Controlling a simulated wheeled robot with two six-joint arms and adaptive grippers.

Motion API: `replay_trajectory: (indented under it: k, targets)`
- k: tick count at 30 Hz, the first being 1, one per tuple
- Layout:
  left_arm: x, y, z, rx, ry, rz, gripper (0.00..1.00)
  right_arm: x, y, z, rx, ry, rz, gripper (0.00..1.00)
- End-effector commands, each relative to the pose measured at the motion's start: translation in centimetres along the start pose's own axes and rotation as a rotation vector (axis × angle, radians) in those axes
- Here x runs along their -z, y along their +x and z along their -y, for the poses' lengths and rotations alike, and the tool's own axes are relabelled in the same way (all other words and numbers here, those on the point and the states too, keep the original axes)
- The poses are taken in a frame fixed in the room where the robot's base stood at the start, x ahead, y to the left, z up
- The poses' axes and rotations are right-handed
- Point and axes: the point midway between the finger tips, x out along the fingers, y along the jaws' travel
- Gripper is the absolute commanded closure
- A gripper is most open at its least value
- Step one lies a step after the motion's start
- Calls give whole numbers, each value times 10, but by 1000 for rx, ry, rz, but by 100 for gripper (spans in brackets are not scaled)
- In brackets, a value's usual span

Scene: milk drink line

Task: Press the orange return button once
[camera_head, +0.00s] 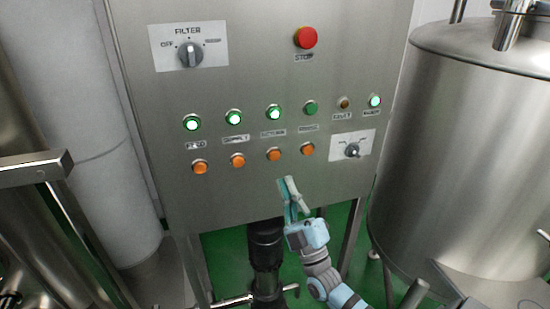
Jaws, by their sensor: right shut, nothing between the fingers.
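A steel control panel (225,75) carries a row of orange buttons below a row of green ones. The orange buttons, from left to right, are the first (200,166), the second (238,160), the third (274,154) and the fourth (308,149). My left gripper is not in view.
Green buttons (192,123) sit above the orange row. A red stop button (305,38), a filter knob (190,54) and a small selector knob (352,150) are also on the panel. A large steel tank (470,140) stands at right, and a pale column (75,90) at left.

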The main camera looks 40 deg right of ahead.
Motion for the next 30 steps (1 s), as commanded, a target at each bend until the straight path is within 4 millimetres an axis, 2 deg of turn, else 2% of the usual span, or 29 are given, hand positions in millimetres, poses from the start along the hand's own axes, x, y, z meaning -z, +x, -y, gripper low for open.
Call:
replay_trajectory:
  k: [5, 12, 21, 30]
  targets:
    - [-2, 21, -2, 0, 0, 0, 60, -12, 10, 14, -1, -1, -1, 100]
    - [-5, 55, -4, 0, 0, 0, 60, -31, 33, 33, -1, -2, -1, 100]
    - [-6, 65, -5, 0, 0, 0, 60, -42, 55, 43, 1, 0, 0, 100]
    - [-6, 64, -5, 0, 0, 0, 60, -43, 57, 43, 2, 0, 1, 100]
